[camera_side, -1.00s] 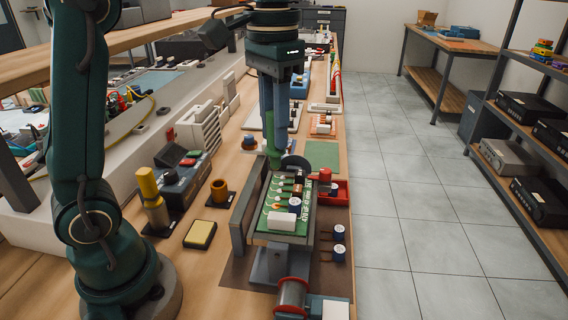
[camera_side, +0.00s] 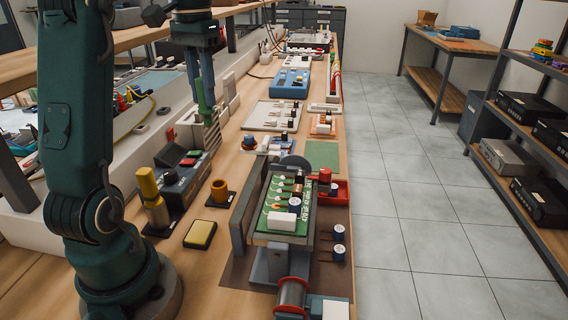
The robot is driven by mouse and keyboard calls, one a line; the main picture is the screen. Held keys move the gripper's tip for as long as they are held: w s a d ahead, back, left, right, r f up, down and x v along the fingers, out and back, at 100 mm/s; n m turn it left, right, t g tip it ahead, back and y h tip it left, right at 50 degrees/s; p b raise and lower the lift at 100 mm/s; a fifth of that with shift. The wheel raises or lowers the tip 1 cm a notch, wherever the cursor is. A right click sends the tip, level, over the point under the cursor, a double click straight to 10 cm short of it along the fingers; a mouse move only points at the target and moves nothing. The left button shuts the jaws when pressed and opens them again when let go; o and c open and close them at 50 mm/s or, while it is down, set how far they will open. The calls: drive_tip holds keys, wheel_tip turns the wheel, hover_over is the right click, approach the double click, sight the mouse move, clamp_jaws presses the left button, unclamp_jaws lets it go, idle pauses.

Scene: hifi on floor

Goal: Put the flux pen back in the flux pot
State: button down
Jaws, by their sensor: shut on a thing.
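My gripper (camera_side: 205,102) hangs down over the left part of the bench and is shut on a slim green pen, the flux pen (camera_side: 199,93). The pen is held off the bench, in front of the pale slotted block; its lower end is hard to tell apart from the fingers. A small orange-brown cup, which looks like the flux pot (camera_side: 219,191), stands upright on a dark base nearer the camera. My gripper is above and beyond this cup, slightly to its left in the picture, and apart from it.
A yellow-handled tool (camera_side: 149,186) stands upright left of the cup, near a dark control box (camera_side: 182,178). A yellow sponge (camera_side: 200,235) lies in front. A green circuit board (camera_side: 285,205) sits in a vise to the right, with a red tray (camera_side: 340,190) beside it.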

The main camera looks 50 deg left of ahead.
sight(209, 124)
drive_tip(key=shift+d+f, duration=0.15)
drive_tip(key=shift+f, duration=8.1)
drive_tip(key=shift+c, duration=0.2)
unclamp_jaws()
drive_tip(key=shift+r, duration=3.5)
